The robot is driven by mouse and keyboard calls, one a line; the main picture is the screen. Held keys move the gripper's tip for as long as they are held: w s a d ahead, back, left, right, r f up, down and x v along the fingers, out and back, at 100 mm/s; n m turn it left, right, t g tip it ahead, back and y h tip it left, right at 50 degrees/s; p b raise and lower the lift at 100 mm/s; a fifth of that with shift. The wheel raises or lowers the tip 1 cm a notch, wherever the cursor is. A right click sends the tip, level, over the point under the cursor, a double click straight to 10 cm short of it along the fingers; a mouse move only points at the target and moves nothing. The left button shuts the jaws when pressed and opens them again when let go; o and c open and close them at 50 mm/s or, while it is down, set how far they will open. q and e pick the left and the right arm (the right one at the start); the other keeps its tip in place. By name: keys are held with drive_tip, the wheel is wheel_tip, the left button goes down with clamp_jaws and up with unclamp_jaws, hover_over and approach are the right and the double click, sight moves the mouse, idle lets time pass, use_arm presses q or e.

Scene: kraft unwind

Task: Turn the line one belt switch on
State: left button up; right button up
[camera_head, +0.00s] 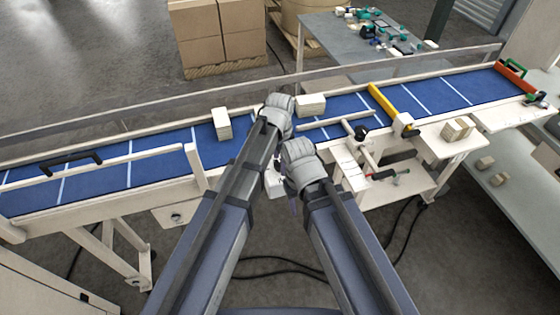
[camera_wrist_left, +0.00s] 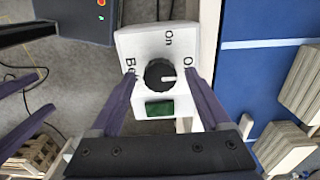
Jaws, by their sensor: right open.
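The switch box (camera_wrist_left: 155,45) is white, with a black round knob (camera_wrist_left: 160,74) and a green rectangle (camera_wrist_left: 159,108) beside it. One label reads "On"; a label starting with "O" and one starting with "Be" are partly hidden by my fingers. The knob's white mark points right, toward the partly hidden "O" label. My left gripper (camera_wrist_left: 160,80) is open, its purple fingers on either side of the knob with small gaps. In the head view a white box (camera_head: 273,184) shows between my arms; the left fingertips are hidden there. My right gripper (camera_head: 293,205) is mostly hidden by its wrist.
A blue conveyor belt (camera_head: 160,171) runs across, with cartons (camera_head: 221,124) on it near my left wrist. A yellow bar (camera_head: 391,106) crosses it on the right. Another knob panel (camera_head: 177,216) hangs under the left side. A grey table (camera_head: 345,45) with parts stands behind.

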use_arm(q)
clamp_jaws()
idle(0.4)
